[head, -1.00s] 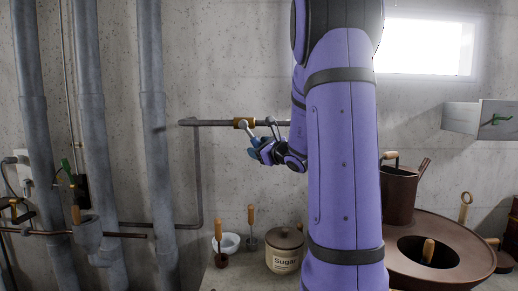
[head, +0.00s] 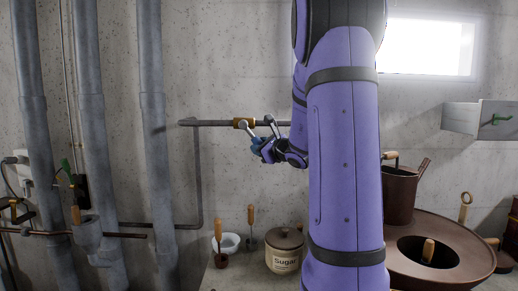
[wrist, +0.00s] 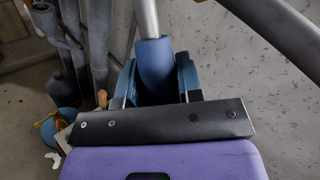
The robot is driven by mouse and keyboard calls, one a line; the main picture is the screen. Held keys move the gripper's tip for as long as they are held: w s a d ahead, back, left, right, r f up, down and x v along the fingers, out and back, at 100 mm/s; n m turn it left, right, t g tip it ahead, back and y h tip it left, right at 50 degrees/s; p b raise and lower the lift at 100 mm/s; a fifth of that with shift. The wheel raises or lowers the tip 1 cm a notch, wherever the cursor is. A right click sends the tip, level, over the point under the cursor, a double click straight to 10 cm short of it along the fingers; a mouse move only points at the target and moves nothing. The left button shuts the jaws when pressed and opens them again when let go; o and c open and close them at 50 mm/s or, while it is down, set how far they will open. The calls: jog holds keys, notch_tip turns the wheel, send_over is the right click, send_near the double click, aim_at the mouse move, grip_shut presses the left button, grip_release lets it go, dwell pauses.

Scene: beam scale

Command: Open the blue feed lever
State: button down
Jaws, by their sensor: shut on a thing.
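The blue feed lever (wrist: 155,66) has a blue grip on a grey metal rod in the wrist view. My gripper (wrist: 158,82) is shut on the blue grip, with one finger on each side of it. In the head view the lever hangs down from a brass valve (head: 243,123) on a horizontal grey pipe (head: 212,122). My gripper (head: 262,146) is there just below and to the right of the valve, and its fingers hide much of the grip.
A sugar jar (head: 285,252), a white bowl (head: 229,243) and wooden-handled tools stand below. Vertical grey pipes (head: 153,120) run up the left wall. A brown vat (head: 440,250) stands at right. My arm hides the middle of the head view.

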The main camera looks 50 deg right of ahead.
jog(key=r+n+g, duration=0.1)
jog(key=s+d+r+n+g, duration=0.1)
jog(key=s+r+n+g, duration=0.1)
jog(key=shift+d, duration=0.3)
jog(key=shift+s+d+r+n+g+h, duration=0.2)
jog(key=shift+r+n+g+h, duration=0.2)
jog(key=shift+r+n+g, duration=0.25)
jog(key=shift+s+d+r+n+g+h, duration=0.15)
jog(key=shift+r+n+g+h, duration=0.3)
jog(key=shift+r+g, duration=0.35)
jog(key=shift+r, duration=0.1)
jog(key=c, duration=1.1)
grip_release()
jog(key=shift+s, duration=0.1)
jog(key=v, duration=1)
jog(key=shift+s+r, duration=0.25)
jog(key=shift+a, duration=0.15)
